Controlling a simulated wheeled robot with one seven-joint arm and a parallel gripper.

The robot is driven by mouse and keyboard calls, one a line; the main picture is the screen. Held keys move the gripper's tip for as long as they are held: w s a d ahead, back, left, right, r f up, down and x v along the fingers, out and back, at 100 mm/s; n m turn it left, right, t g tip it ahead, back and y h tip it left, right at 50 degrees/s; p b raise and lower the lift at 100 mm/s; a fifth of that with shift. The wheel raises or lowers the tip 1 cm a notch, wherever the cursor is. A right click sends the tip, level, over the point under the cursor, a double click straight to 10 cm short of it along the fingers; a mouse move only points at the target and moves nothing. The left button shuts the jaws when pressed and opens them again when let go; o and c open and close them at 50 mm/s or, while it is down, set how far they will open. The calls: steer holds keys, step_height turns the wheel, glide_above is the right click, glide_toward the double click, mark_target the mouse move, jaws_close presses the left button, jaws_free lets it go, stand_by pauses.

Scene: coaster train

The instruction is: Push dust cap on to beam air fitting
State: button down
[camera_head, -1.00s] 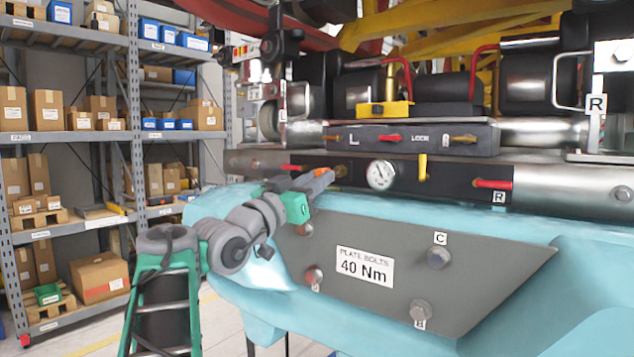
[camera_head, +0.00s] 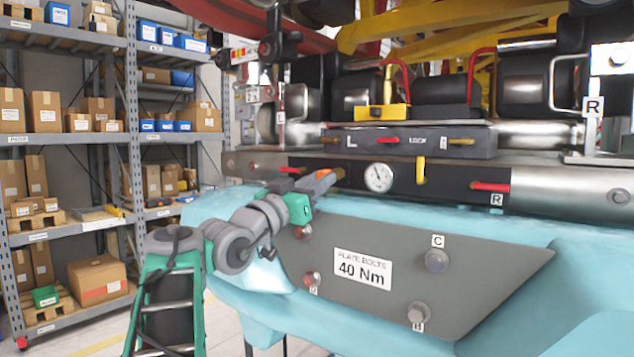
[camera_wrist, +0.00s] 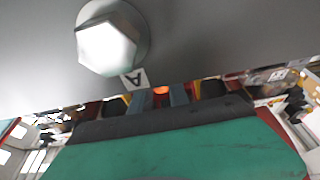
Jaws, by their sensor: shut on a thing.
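My gripper (camera_head: 317,180) reaches from the left along the front of the dark beam, with its fingers shut on an orange dust cap (camera_head: 325,176). In the wrist view the cap (camera_wrist: 161,90) shows as a small orange piece between the two blue-grey fingers (camera_wrist: 157,97). The brass beam air fitting (camera_head: 339,173) sticks out of the beam (camera_head: 450,182) just right of the cap, left of the round gauge. Cap and fitting look very close or touching; I cannot tell whether the cap is on it. The wrist view does not show the fitting clearly.
Below is a grey plate (camera_head: 385,240) with bolts, on a pale blue body. A large hex bolt (camera_wrist: 108,40) labelled A is close in the wrist view. A gauge (camera_head: 379,177), yellow handle (camera_head: 420,170) and red handle (camera_head: 490,187) are to the right.

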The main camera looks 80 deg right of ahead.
steer(key=shift+s+d, duration=0.35)
steer(key=shift+d, duration=0.55)
stand_by(0.3)
steer(key=c, duration=1.2)
jaws_free()
steer(key=shift+o, duration=0.2)
